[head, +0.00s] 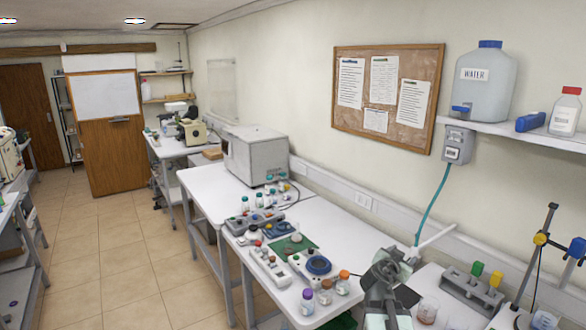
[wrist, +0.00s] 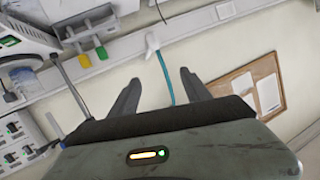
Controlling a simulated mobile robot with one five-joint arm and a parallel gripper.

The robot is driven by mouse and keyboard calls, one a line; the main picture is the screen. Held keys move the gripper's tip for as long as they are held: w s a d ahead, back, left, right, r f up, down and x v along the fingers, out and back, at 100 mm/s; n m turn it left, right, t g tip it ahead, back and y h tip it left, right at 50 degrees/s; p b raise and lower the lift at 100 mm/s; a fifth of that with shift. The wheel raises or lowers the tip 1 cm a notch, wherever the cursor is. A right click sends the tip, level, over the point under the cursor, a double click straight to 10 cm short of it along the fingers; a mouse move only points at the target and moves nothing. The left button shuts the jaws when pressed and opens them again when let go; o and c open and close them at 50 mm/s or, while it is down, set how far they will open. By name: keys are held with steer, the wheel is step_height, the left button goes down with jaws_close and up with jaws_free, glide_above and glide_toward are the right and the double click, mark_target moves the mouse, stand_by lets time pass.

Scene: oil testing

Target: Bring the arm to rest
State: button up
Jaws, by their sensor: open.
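My arm shows at the lower right of the head view, raised over the near end of the white bench. In the wrist view my gripper (wrist: 155,88) has its two dark fingers spread apart with nothing between them. Past the fingers are the pale wall and a teal hose (wrist: 164,75). The wrist view is tilted, with the cork board (wrist: 260,88) at the right. The gripper's fingertips are hard to make out in the head view.
White benches (head: 313,212) along the wall hold bottles, small devices and a grey box-shaped instrument (head: 255,155). A rack with green and yellow tops (head: 470,290) and a metal stand (head: 538,245) are right of my arm. The tiled floor (head: 110,250) at left is clear.

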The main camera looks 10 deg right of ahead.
steer(key=s+a+f+n+g+y+b, duration=0.1)
steer(key=a+f+n+g+y+b, duration=0.15)
steer(key=a+f, duration=0.8)
steer(key=a+f+n+g+y+b, duration=0.15)
steer(key=a+f+y, duration=0.25)
steer(key=a+f, duration=0.7)
steer(key=s+a+f+n+g+y, duration=0.2)
steer(key=s+a+n+g+y, duration=0.3)
steer(key=s+a+n, duration=0.3)
steer(key=s+a, duration=0.3)
steer(key=a, duration=0.3)
steer(key=shift+s+g, duration=0.3)
